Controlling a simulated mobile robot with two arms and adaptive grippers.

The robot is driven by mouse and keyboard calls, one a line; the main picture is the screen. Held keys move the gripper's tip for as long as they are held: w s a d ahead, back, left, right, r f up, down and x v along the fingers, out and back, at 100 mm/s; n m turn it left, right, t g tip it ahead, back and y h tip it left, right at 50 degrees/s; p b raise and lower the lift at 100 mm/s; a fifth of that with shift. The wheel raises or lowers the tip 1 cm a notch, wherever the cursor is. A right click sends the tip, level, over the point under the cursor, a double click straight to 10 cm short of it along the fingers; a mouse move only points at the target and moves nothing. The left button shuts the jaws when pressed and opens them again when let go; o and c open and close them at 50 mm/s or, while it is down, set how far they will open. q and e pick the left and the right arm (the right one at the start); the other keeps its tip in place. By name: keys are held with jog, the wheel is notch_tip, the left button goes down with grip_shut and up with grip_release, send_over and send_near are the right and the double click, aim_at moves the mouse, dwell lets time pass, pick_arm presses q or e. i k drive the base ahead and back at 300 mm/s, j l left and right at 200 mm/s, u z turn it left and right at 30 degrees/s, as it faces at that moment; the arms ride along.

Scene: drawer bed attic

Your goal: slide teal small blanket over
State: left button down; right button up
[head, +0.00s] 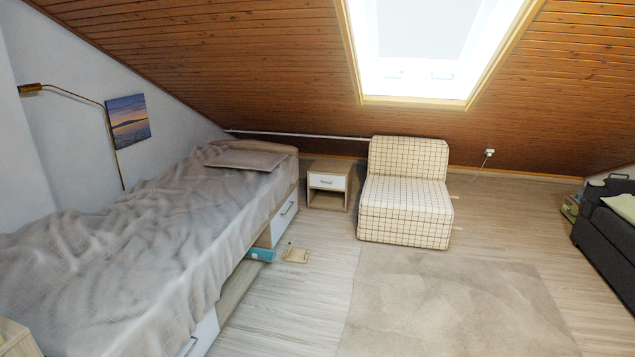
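A small teal thing (261,254), which looks like the folded teal blanket, shows low at the side of the bed (240,270). It sits by the gap between the bed's white drawer fronts, close above the floor. It is small in the head view, and I cannot tell whether it rests on the floor or in an open drawer. Neither of my grippers is in view.
A small tan object (296,254) lies on the floor right of the teal thing. A nightstand (327,182) and a checked chair (405,205) stand behind. A beige rug (450,305) covers the open floor. A dark sofa (607,225) is at the right edge.

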aim_at(255, 253)
jog(key=i+j+z, duration=0.2)
jog(key=i, duration=2.45)
jog(key=i+u, duration=0.2)
jog(key=i, duration=0.35)
jog(key=i+u, duration=0.15)
jog(key=i, duration=0.4)
jog(key=i+u, duration=0.2)
jog(key=i, duration=0.35)
jog(key=i+l+u, duration=0.2)
jog(key=i, duration=0.3)
